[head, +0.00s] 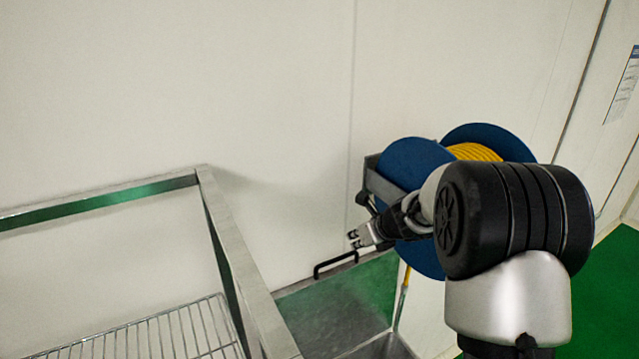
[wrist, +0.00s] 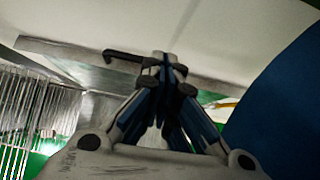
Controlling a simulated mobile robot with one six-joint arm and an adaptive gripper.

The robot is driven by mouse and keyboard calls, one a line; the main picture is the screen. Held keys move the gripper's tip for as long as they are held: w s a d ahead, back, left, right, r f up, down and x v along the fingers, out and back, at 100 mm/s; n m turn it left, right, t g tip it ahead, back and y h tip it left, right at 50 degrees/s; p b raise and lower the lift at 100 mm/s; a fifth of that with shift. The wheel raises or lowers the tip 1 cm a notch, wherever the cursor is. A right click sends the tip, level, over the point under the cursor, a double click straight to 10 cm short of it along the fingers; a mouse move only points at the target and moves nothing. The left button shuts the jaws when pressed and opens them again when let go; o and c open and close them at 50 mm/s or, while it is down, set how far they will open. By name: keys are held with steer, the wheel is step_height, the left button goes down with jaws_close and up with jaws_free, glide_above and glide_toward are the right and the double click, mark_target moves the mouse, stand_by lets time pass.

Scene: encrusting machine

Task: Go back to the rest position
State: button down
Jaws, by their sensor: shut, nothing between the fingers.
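My gripper (head: 354,239) shows in the head view at the centre right, pointing left, in front of a blue hose reel (head: 415,163). In the wrist view my gripper (wrist: 166,60) has its two fingers together at the tips, with nothing held between them. A black handle (head: 335,264) lies just below and left of the fingers in the head view. The handle also shows just left of the fingertips in the wrist view (wrist: 123,56). I cannot tell whether the fingers touch it. My arm hides part of the reel.
A metal frame (head: 225,235) with a wire rack (head: 160,335) stands at the lower left. Yellow hose (head: 474,152) is wound on the reel. A pale wall (head: 270,90) closes off the back. Green floor (head: 605,295) is clear at the right.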

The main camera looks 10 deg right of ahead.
steer(key=s+a+f+n+g+b, duration=0.1)
steer(key=s+a+n+b, duration=0.2)
steer(key=s+n+b, duration=0.25)
steer(key=s+a+f+n+b, duration=0.1)
steer(key=s+a+n+b, duration=0.2)
steer(key=s+n+b, duration=0.3)
steer(key=s+a+f+n+g+b, duration=0.1)
steer(key=s+a+f+n+b, duration=0.2)
steer(key=s, duration=0.5)
steer(key=s+d+f+n+h+b, duration=0.1)
steer(key=s+f+n+b, duration=0.6)
steer(key=s, duration=0.5)
steer(key=s+d+f+n+g+h+b, duration=0.1)
steer(key=s+d+f+n+h+b, duration=0.1)
steer(key=s+f+n+b, duration=0.6)
steer(key=s+n+b, duration=0.1)
steer(key=s+n, duration=0.1)
steer(key=s, duration=0.1)
steer(key=shift+s+d+f, duration=0.15)
steer(key=shift+s+f, duration=0.05)
steer(key=shift+s, duration=0.15)
